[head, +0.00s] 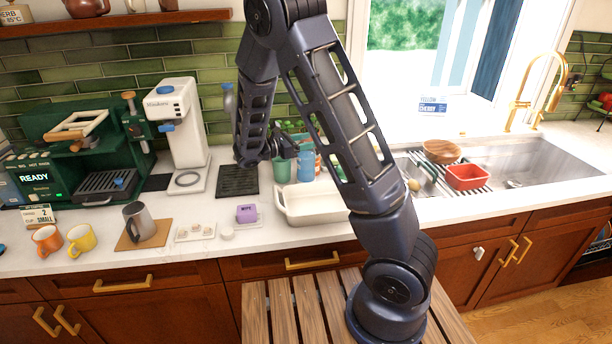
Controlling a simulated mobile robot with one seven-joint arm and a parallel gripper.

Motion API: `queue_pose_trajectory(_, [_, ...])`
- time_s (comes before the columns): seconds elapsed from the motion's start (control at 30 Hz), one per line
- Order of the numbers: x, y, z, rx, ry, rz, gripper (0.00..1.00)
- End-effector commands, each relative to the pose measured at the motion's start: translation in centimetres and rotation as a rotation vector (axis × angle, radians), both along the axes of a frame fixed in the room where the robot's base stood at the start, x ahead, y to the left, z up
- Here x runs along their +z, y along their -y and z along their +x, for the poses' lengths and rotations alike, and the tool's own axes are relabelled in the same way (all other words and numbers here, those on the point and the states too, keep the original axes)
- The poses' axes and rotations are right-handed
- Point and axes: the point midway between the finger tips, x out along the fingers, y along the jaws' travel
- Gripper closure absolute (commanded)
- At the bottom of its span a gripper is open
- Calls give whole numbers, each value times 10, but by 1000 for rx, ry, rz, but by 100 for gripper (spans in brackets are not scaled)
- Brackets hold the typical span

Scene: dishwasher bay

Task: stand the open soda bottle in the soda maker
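The soda maker (178,122) is a tall white machine with blue parts on the left of the counter. A ring lies on its base, and no bottle is seen standing on it. My gripper (290,149) is by the tops of these containers, small and partly hidden. I cannot tell whether it touches them or is open.
A green coffee machine (60,145) stands at the left. A dark mat (237,181) lies right of the soda maker. The white basin (312,203), a purple sponge-like block (247,213), a grey mug (139,222) and a sink with a red tub (468,177) line the counter.

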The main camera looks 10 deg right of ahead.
Motion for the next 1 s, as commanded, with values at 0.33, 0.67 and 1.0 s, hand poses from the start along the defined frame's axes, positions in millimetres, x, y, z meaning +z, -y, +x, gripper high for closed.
queue_pose_trajectory(0.33, [0, 0, 0, 0, 0, 0, 100])
queue_pose_trajectory(0.67, [1, 0, 0, 0, 1, 0, 100])
queue_pose_trajectory(1.0, [40, 0, 0, -1, 4, 4, 100])
